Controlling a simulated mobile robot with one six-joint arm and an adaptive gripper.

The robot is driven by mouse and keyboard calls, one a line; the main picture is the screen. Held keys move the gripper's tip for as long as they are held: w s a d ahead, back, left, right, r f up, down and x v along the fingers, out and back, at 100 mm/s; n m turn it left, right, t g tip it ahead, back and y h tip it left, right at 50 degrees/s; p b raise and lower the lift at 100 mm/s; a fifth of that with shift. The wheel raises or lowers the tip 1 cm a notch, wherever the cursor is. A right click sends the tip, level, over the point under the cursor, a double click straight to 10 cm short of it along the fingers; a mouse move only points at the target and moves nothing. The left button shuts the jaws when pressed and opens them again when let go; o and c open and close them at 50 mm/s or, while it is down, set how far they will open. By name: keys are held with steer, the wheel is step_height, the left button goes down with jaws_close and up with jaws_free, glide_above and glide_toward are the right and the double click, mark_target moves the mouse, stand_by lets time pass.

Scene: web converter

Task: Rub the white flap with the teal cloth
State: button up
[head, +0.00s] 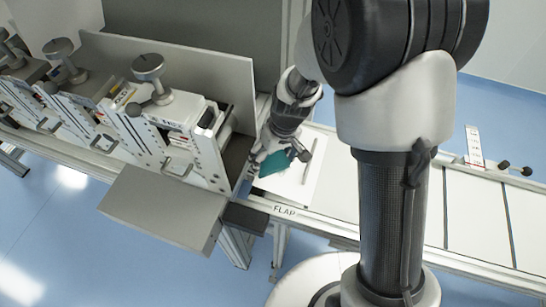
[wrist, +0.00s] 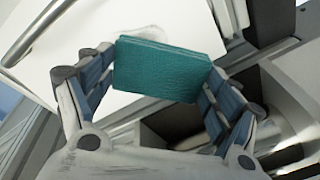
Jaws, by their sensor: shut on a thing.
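The teal cloth (wrist: 168,68) is a folded, flat block held between the two fingers of my gripper (wrist: 160,75) in the wrist view. In the head view my gripper (head: 272,157) points down over the white flap, shut on the teal cloth (head: 272,164). The white flap (head: 300,188) is a pale panel with a dark bar-shaped handle, beside the printed word FLAP. In the wrist view the white flap (wrist: 110,22) lies behind the cloth, with a faint greyish mark just above the cloth's top edge. I cannot tell whether the cloth touches the flap.
Slotted machine units with round knobs (head: 148,66) stand left of my gripper, close to it. A grey box (head: 162,208) juts out in front of them. A white conveyor bed (head: 470,215) with dark lines runs right, partly hidden by my arm.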

steer(key=shift+f, duration=0.3)
